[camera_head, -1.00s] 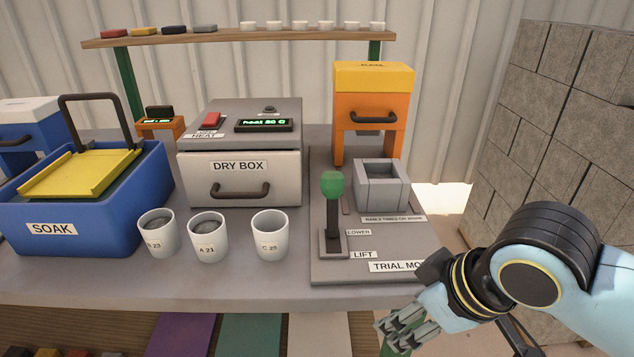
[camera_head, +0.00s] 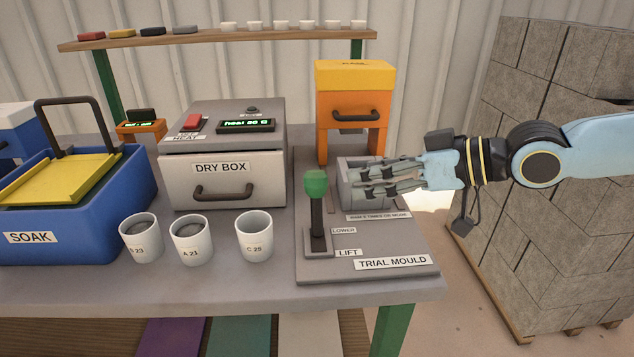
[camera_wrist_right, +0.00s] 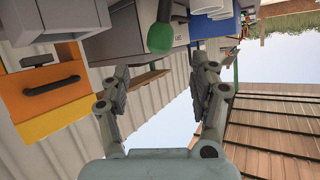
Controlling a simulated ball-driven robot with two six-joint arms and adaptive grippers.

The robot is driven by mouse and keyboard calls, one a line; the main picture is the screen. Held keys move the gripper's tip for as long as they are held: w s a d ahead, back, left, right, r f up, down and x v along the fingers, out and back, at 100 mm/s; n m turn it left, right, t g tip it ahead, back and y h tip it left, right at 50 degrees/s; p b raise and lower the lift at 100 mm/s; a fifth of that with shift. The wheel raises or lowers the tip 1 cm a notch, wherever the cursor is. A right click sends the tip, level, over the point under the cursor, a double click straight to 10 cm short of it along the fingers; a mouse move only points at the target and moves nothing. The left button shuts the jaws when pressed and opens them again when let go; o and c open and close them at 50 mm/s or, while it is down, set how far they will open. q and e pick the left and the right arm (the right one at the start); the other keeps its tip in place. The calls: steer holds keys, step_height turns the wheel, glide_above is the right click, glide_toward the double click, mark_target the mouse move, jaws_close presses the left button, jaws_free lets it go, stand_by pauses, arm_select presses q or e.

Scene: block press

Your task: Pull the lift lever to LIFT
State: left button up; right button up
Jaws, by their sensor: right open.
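The lift lever (camera_head: 317,212) stands upright on the trial mould plate (camera_head: 400,277), with a green knob on a dark shaft. Labels LOWER and LIFT lie to the right of its slot, LIFT nearer the front. My right gripper (camera_head: 354,182) is open and empty, to the right of the lever knob, in front of part of the grey mould box (camera_head: 346,171). In the right wrist view the green knob (camera_wrist_right: 160,38) shows beyond the open fingers (camera_wrist_right: 160,85), apart from them. My left gripper is not in view.
The orange press unit (camera_head: 352,100) stands behind the mould box. The dry box (camera_head: 262,188), three white cups (camera_head: 253,237) and the blue soak tub (camera_head: 120,225) are to the left. A stack of grey blocks (camera_head: 540,220) stands at the right.

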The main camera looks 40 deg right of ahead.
mark_target(327, 182)
steer(key=b+x, duration=0.8)
steer(key=shift+f, duration=0.3)
steer(key=shift+b+x, duration=0.45)
steer(key=shift+x, duration=0.65)
steer(key=shift+r, duration=0.15)
jaws_close()
